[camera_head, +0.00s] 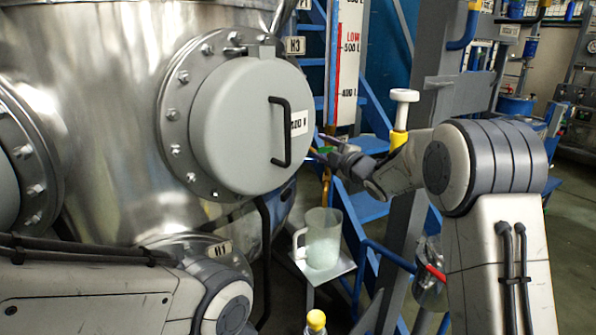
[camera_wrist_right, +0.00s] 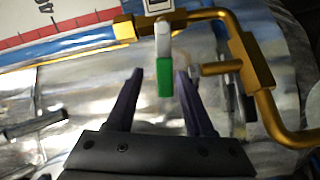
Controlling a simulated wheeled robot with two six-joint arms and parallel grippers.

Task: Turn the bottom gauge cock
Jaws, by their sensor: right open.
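The bottom gauge cock has a green-tipped lever (camera_wrist_right: 165,76) below brass pipework in the right wrist view. A bit of its green also shows in the head view (camera_head: 325,150), mostly hidden by my gripper. My right gripper (camera_head: 316,148) is at the foot of the level gauge (camera_head: 349,60). In the right wrist view its two dark fingers (camera_wrist_right: 159,80) are apart, one on each side of the green lever's tip. The jaws are open, and I cannot tell whether either finger touches the lever. My left arm is at the lower left of the head view; its gripper is not visible.
A steel vessel with a round grey hatch (camera_head: 245,125) and black handle (camera_head: 287,132) stands left of my right gripper. A clear jug (camera_head: 322,238) stands on a small plate below. Brass pipe (camera_wrist_right: 262,80) lies close right of the lever. Blue framework is behind.

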